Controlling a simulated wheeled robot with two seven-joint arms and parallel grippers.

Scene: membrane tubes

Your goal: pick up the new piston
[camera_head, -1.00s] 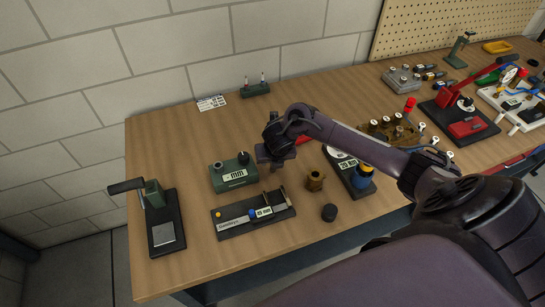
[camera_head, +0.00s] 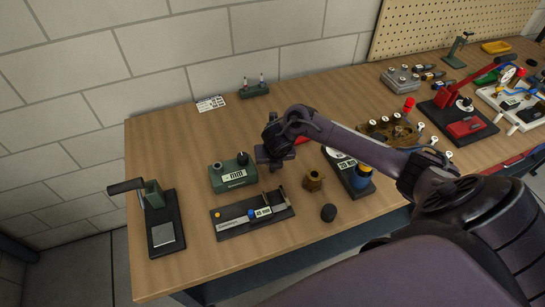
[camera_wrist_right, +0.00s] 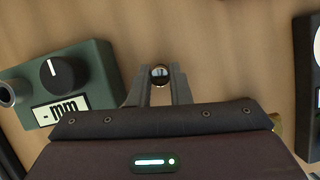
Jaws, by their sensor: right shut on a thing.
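My right gripper (camera_head: 276,164) hangs over the middle of the bench, just behind the gauge board. In the right wrist view its two fingers (camera_wrist_right: 160,78) are closed on a small round piece (camera_wrist_right: 160,71), which I take to be the new piston. Only its round end with a shiny rim shows between the fingertips. In the head view the piece is too small and hidden to make out. My left gripper is not in view.
A green meter box (camera_head: 232,175) stands left of the gripper, with a gauge board (camera_head: 235,222) in front.

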